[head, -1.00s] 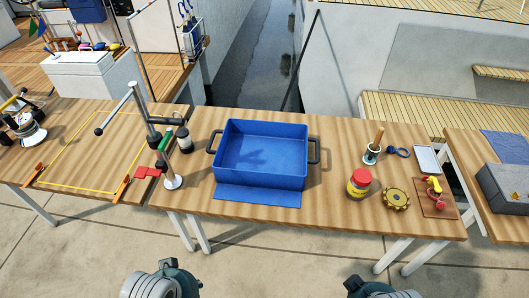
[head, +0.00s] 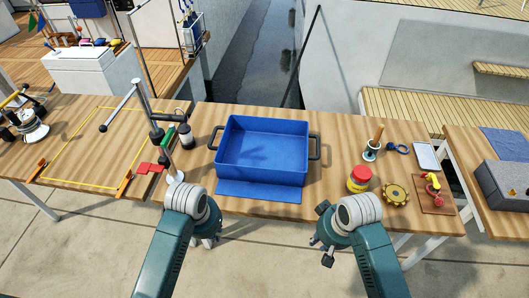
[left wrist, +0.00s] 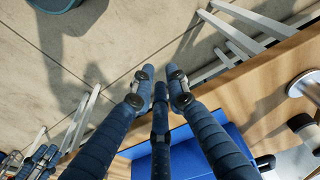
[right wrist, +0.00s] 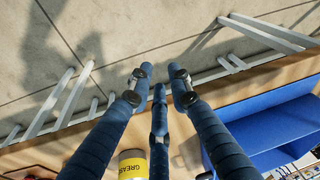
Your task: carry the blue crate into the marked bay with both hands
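The blue crate (head: 262,178) stands empty on the middle table, a dark handle at each end. It shows in part in the left wrist view (left wrist: 192,135) and the right wrist view (right wrist: 280,132). The marked bay is a yellow outline (head: 85,185) with orange corner pieces on the left table. My left gripper (head: 208,238) is open and empty, low in front of the table, left of the crate. My right gripper (head: 325,240) is open and empty in front of the table, right of the crate. Neither touches the crate.
A blue mat (head: 258,191) lies at the crate's front. Right of the crate are a red-lidded yellow jar (head: 359,180), a gear (head: 395,194) and a wooden-handled tool (head: 373,148).

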